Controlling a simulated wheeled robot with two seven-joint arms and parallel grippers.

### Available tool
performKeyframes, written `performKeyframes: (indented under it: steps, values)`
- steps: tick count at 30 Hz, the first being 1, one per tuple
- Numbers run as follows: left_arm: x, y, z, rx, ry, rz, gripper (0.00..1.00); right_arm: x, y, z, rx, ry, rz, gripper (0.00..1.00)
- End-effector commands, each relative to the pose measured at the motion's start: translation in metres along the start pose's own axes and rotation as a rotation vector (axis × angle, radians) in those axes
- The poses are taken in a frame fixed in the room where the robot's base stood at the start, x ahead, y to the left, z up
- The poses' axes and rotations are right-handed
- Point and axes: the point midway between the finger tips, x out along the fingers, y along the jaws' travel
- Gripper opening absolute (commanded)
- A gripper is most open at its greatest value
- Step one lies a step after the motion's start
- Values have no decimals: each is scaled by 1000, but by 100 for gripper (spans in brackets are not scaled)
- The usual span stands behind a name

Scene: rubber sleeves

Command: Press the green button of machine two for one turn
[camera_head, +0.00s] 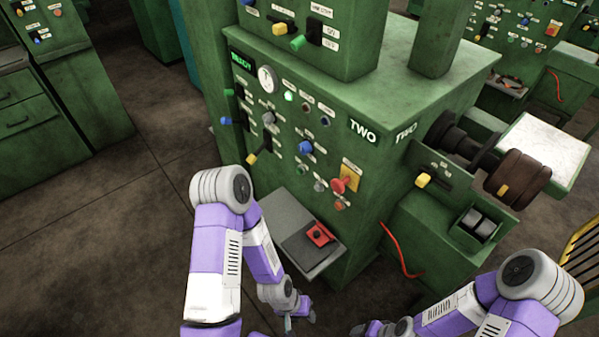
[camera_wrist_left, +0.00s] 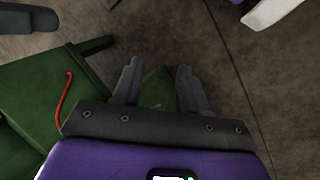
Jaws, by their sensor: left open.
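Machine two (camera_head: 398,92) is a green cabinet with a "TWO" label at its front corner. On its front panel, a small pale green round piece (camera_head: 290,96) sits right of the dial; I cannot tell whether it is a button or a lamp. A green knob (camera_head: 297,43) is on the upper box.
A grey shelf (camera_head: 289,226) with a red piece (camera_head: 319,234) juts from the machine's front, near my left forearm. A red mushroom knob (camera_head: 341,185) and blue knob (camera_head: 305,147) stick out of the panel. Floor (camera_head: 90,235) is clear to the left.

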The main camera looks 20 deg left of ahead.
Motion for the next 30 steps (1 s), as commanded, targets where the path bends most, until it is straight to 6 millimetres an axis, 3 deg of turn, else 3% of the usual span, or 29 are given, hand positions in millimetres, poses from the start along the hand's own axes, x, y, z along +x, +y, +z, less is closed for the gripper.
performKeyframes:
  steps: [11,19,30]
  values:
    - [0,0,0,0,0,0,43,0,0,0,0,0,0,67]
    - [0,0,0,0,0,0,1,0,0,0,0,0,0,67]
    - [0,0,0,0,0,0,0,0,0,0,0,0,0,67]
